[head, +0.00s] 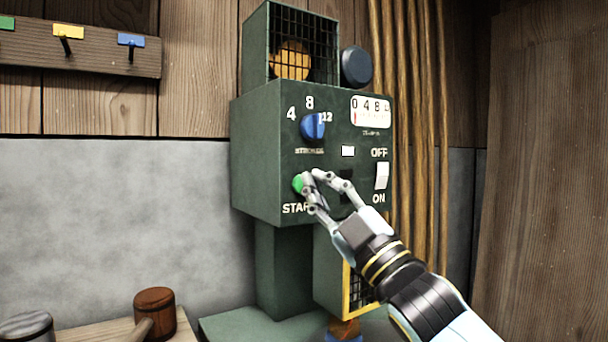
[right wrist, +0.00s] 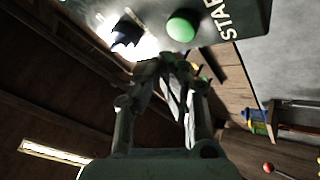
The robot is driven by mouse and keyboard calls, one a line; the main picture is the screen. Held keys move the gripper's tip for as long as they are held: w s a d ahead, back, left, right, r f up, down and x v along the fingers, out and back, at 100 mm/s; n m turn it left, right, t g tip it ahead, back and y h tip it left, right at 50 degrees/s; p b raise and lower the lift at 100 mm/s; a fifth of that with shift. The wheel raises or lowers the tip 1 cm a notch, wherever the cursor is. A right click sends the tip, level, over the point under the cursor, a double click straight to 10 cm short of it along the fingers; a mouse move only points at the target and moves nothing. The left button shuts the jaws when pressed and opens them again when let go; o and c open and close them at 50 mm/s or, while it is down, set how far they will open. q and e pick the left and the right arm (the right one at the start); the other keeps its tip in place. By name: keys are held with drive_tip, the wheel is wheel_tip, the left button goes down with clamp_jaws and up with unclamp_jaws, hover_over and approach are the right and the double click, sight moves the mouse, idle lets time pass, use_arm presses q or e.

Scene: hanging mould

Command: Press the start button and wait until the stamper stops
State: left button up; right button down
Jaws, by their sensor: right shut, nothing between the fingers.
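The stamper (head: 258,150) is a dark green machine with a control box facing me. Its round green start button (head: 298,184) sits at the lower left of the panel, partly covered by my fingers in the head view. It also shows in the right wrist view (right wrist: 181,27). My right gripper (head: 312,177) is shut and empty, its fingertips at the button's right edge in the head view. In the right wrist view the fingertips (right wrist: 172,62) appear just short of the button; I cannot tell whether they touch. My left gripper is not in view.
The panel has a blue strokes dial (head: 313,126), a counter (head: 371,112), a small white window (head: 348,151) and a white OFF/ON switch (head: 382,175). A yellow-edged cage (head: 348,290) is below. A wooden mallet (head: 154,312) lies at lower left.

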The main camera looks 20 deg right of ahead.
drive_tip(key=shift+w+a+f, duration=0.1)
drive_tip(key=shift+w, duration=0.65)
idle(0.9)
drive_tip(key=shift+w+p, duration=0.4)
drive_tip(key=shift+w, duration=0.05)
